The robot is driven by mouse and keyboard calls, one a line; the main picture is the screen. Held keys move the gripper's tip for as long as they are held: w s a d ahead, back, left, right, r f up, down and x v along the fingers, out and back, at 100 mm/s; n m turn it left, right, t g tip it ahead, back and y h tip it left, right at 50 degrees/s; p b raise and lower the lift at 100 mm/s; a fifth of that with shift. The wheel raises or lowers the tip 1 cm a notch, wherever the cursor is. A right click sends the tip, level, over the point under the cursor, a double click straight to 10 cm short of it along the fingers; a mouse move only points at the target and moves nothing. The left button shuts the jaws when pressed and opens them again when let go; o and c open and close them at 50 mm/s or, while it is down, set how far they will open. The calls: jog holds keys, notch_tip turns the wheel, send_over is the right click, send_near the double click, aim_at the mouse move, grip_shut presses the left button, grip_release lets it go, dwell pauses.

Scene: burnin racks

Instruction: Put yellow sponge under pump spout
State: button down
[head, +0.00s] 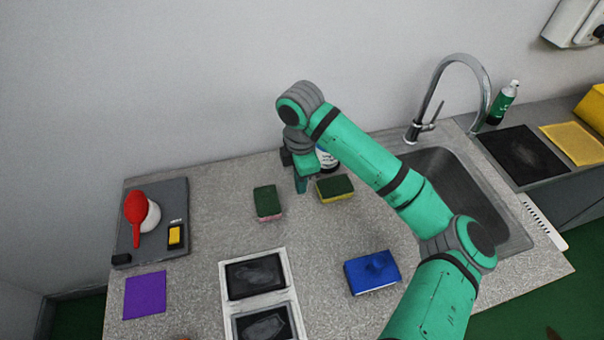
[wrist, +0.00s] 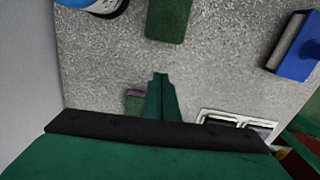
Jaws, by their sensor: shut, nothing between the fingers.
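The yellow sponge (head: 334,189), with a dark green top and yellow side, lies flat on the counter just in front of a bottle (head: 327,158). My arm largely hides that bottle, and no spout shows. In the wrist view the sponge's green top (wrist: 168,18) is at the upper edge, and part of the bottle (wrist: 98,6) shows at top left. My gripper (head: 301,188) points down between this sponge and a pink-sided green sponge (head: 267,203), shut and empty. In the wrist view its fingers (wrist: 160,78) are together, apart from the yellow sponge.
A blue block-like item (head: 371,273) lies front right, near a white two-part tray (head: 283,287). A grey board (head: 173,198) with a red item and a purple square (head: 145,295) are at left. The sink (head: 450,190) and faucet are at right.

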aim_at(314, 197)
notch_tip(314, 197, down, 5)
jog(key=shift+f, duration=0.1)
jog(key=d, duration=0.1)
jog(key=w+d, duration=0.1)
jog(key=d, duration=0.1)
jog(key=shift+w+d, duration=0.2)
jog(key=shift+d, duration=0.15)
jog(key=shift+w+a, duration=0.1)
